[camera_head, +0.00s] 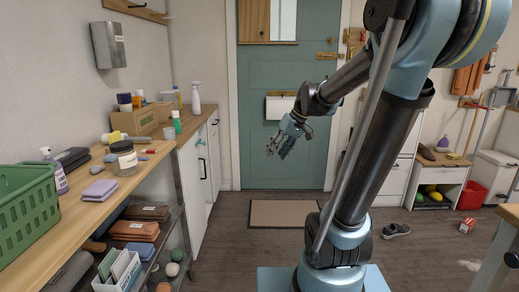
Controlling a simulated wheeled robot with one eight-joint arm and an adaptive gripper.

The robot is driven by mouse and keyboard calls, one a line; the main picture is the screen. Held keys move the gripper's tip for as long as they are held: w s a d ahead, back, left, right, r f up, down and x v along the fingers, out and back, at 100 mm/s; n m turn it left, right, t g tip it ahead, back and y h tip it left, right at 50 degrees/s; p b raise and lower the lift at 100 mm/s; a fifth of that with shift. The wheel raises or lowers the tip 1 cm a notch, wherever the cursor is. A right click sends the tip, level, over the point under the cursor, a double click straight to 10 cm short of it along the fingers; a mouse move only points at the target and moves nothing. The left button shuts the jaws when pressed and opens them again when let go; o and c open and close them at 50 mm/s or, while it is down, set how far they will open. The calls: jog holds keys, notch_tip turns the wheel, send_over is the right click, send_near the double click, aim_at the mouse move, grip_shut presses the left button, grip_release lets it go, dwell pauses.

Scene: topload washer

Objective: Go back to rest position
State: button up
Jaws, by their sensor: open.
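My gripper (278,148) is open and empty, held in mid-air in front of the green door (262,95). My blue and black arm rises at the right of the view and bends over, with its far end pointing down and to the left toward the gripper. The gripper is apart from the shelves and touches nothing that I can see. No washer can be made out in this view.
A wooden shelf unit (110,195) along the left wall holds a green basket (25,215), a jar (124,160) and bottles. A doormat (283,213) lies before the door. A shoe (396,230) and a red bucket (472,195) stand at the right. Open floor lies between.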

jog(key=s+d+f+m+h, duration=0.2)
jog(key=s+d+f, duration=0.4)
jog(key=s, duration=0.4)
jog(key=s+d+f+m+h, duration=0.3)
jog(key=s+d+f, duration=0.3)
jog(key=s, duration=0.4)
jog(key=shift+s+f, duration=0.3)
jog(key=shift+f, duration=0.45)
jog(key=shift+w+f, duration=0.2)
jog(key=shift+w, duration=0.2)
